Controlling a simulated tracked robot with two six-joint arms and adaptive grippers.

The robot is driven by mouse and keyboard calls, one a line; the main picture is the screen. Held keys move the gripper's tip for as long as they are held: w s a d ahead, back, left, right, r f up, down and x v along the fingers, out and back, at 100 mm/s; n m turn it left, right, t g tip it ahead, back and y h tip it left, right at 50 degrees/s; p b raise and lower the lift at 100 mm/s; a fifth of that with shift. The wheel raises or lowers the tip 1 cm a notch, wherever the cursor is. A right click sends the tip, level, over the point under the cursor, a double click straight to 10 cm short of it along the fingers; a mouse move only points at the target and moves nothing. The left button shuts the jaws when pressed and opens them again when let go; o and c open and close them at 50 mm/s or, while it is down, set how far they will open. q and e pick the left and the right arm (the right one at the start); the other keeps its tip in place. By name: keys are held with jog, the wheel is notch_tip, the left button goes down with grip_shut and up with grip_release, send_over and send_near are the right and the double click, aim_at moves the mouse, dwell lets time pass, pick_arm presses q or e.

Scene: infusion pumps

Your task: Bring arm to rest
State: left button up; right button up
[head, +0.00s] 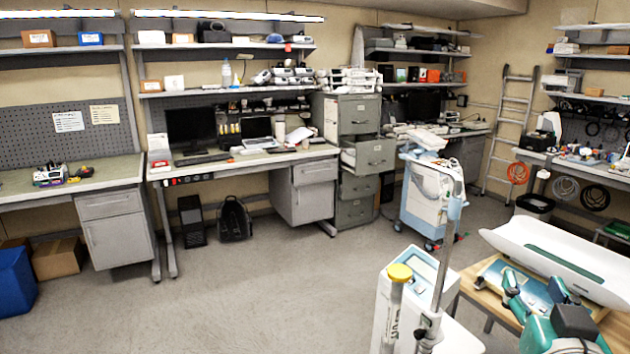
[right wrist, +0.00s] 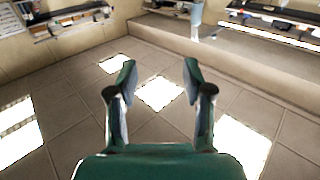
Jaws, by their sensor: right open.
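My right gripper (head: 536,284) is teal and dark and shows at the lower right of the head view, over a small wooden table (head: 470,282). In the right wrist view the two fingers of the right gripper (right wrist: 157,76) stand wide apart, with nothing between them. My left gripper is in neither view.
A long white tray-like device (head: 575,262) lies just beyond my right gripper. A white machine (head: 391,300) and a metal pole (head: 440,262) stand to its left. A blue-and-white cart (head: 428,197) is farther back. The grey floor (head: 260,285) at centre left is clear.

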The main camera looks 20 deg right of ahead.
jog(key=w+a+f+n+g+y, duration=0.1)
jog(key=w+a+f+n+g, duration=0.1)
jog(key=w+f, duration=0.5)
jog(key=w+a+f+n+g+y, duration=0.1)
jog(key=w+f+n+y, duration=0.15)
jog(key=f, duration=0.75)
jog(key=w+a+f+n+g+y, duration=0.15)
jog(key=a+f, duration=0.25)
jog(key=f, duration=0.7)
jog(key=s+a+f+n+g+y, duration=0.1)
jog(key=a+f+n+g+y, duration=0.2)
jog(key=f, duration=0.8)
jog(key=s+a+f+m+g+y, duration=0.4)
jog(key=s+a+f+g+y, duration=0.2)
jog(key=s+a+f, duration=0.9)
notch_tip(320, 180, down, 2)
jog(key=shift+a+f+g, duration=0.1)
jog(key=shift+a+g, duration=0.35)
jog(key=shift+a, duration=0.15)
jog(key=shift+c, duration=0.4)
